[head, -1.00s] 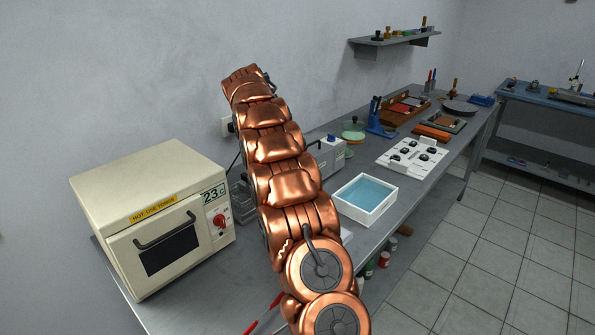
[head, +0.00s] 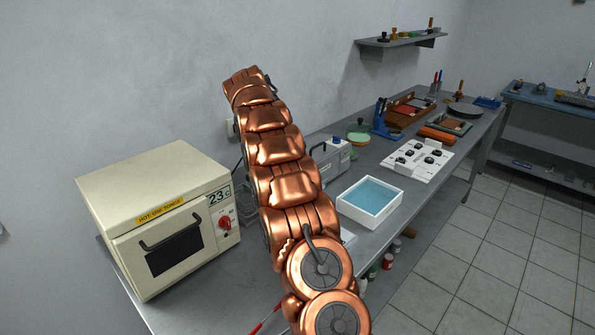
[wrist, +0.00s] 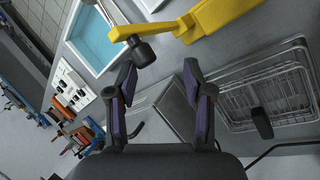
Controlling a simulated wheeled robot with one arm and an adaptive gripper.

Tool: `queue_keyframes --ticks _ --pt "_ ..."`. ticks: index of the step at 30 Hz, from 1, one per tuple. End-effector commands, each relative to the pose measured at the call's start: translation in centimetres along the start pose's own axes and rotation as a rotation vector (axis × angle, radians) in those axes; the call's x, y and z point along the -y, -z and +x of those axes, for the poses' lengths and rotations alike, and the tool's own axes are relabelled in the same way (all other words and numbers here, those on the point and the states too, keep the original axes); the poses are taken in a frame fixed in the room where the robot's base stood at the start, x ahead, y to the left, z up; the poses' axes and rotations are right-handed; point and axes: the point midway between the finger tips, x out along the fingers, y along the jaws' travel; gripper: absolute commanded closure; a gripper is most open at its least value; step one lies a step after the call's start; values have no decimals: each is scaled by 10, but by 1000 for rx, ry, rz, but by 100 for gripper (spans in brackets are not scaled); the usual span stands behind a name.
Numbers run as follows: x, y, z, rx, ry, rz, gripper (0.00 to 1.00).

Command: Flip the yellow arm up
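The yellow arm (wrist: 220,16) shows at the top of the wrist view, a bent yellow bar with a black knob (wrist: 144,54) near its left end. My gripper (wrist: 158,72) is open and empty in the wrist view. Its two dark fingers with purple sides point toward the yellow arm. The knob is near the left fingertip; I cannot tell whether they touch. In the head view my copper arm stands in front of the bench, and the yellow arm and my gripper cannot be made out there.
A cream oven (head: 165,215) stands on the grey bench at left. A white tray of blue liquid (head: 370,200), a grey box (head: 330,158) and a white panel with black knobs (head: 420,160) stand at right. A wire rack in a metal tray (wrist: 265,95) lies right of my fingers.

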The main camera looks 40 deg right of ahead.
Motion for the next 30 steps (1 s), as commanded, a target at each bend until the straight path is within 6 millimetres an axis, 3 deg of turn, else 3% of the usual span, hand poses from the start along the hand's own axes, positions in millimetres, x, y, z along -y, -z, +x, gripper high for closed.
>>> queue_keyframes --ticks 7,30 --pt "9 6 -16 -6 2 -4 54" --pt "22 20 -40 -5 1 -1 54"
